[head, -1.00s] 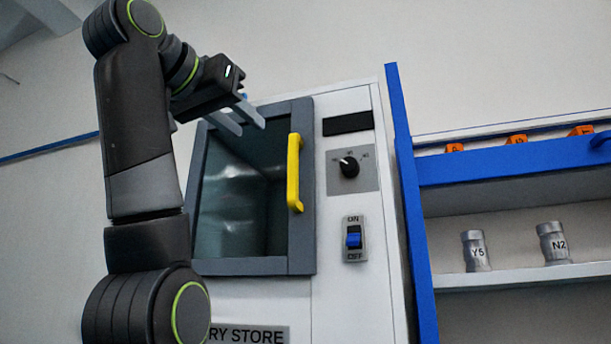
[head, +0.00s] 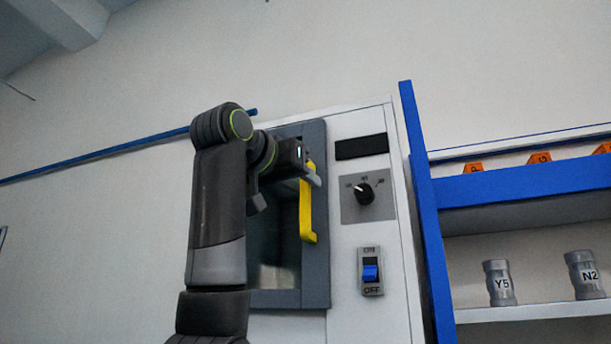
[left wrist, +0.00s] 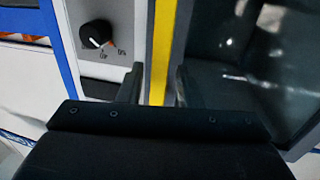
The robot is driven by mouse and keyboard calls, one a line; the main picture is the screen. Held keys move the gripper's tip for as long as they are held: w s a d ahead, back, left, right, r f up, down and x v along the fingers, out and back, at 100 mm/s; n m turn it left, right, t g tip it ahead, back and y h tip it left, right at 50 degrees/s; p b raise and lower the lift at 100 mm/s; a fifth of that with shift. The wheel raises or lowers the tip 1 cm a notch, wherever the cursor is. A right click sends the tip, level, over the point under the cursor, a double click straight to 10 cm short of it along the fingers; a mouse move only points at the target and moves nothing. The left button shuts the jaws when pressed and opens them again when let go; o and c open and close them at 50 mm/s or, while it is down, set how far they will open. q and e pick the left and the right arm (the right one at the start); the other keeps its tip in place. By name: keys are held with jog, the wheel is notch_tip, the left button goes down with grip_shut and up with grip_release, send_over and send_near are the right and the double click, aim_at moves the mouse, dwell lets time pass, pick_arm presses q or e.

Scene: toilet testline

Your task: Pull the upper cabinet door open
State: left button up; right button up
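The upper cabinet door (head: 315,285) has a dark grey frame and a glass window, and it looks closed against the white cabinet. Its yellow vertical handle (head: 307,215) is on the right side of the door. My left gripper (head: 312,174) is at the upper part of the handle. In the left wrist view the handle (left wrist: 163,45) runs between the two fingers of my left gripper (left wrist: 160,82), with a visible gap on the left finger's side. My left arm hides much of the door's left part. My right gripper is not in view.
Right of the door, the white panel carries a black knob (head: 364,193) and a blue switch (head: 371,273). Further right stands a blue-edged shelf (head: 520,185) with grey containers labelled Y5 (head: 499,283) and N2 (head: 584,275). The wall above is bare.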

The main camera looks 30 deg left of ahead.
pick_arm(q)
jog(key=shift+w+a, duration=0.1)
jog(key=shift+w, duration=1.1)
jog(key=shift+s, duration=0.15)
grip_shut()
